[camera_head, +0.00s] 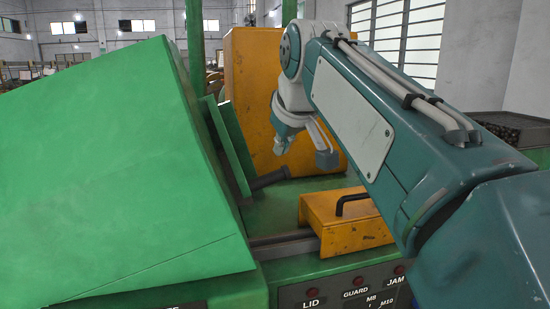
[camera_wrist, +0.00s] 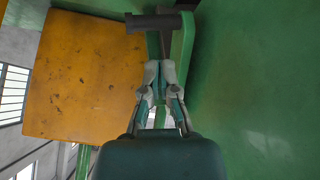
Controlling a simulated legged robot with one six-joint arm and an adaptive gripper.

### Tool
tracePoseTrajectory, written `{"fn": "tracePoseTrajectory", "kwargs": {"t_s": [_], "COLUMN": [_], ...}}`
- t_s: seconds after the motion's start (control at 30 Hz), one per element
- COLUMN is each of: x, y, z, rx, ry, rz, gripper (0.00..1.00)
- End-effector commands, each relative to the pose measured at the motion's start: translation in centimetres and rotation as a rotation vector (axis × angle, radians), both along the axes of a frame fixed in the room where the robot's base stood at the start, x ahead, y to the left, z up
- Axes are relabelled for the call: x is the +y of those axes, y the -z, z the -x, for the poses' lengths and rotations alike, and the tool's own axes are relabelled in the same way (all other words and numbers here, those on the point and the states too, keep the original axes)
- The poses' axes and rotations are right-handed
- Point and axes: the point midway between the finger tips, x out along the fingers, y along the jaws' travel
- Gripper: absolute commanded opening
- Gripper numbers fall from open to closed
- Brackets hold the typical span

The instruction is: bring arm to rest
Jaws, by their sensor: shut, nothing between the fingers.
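My gripper (camera_wrist: 159,70) shows in the wrist view with its two fingers together and nothing between them. A dark bar handle (camera_wrist: 153,22) lies beyond the fingertips, apart from them as far as I can tell. In the head view my gripper (camera_head: 282,146) hangs at the end of my teal and white arm, above the green machine bed. The same dark bar (camera_head: 270,179) sticks out from a narrow green plate (camera_head: 230,150) below my gripper. My arm reaches in from the right, bent at the elbow.
A large slanted green cover (camera_head: 110,170) fills the left. A yellow guard (camera_head: 345,232) with a black handle sits under my forearm. A tall yellow panel (camera_head: 250,90) stands behind. A front panel (camera_head: 345,287) carries red buttons marked LID, GUARD and JAM. A dark bin (camera_head: 515,128) is at the right.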

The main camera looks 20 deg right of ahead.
Motion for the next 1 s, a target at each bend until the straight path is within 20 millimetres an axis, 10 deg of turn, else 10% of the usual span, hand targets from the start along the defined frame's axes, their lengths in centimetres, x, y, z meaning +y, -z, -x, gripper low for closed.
{"fn": "tracePoseTrajectory", "kwargs": {"t_s": [0.27, 1.0], "x": [0.1, 0.4], "y": [4.1, 28.1], "z": [3.8, 20.5], "rx": [0.040, 0.187], "ry": [0.048, 0.258], "rz": [-0.036, -0.166], "gripper": [0.00, 0.00]}}
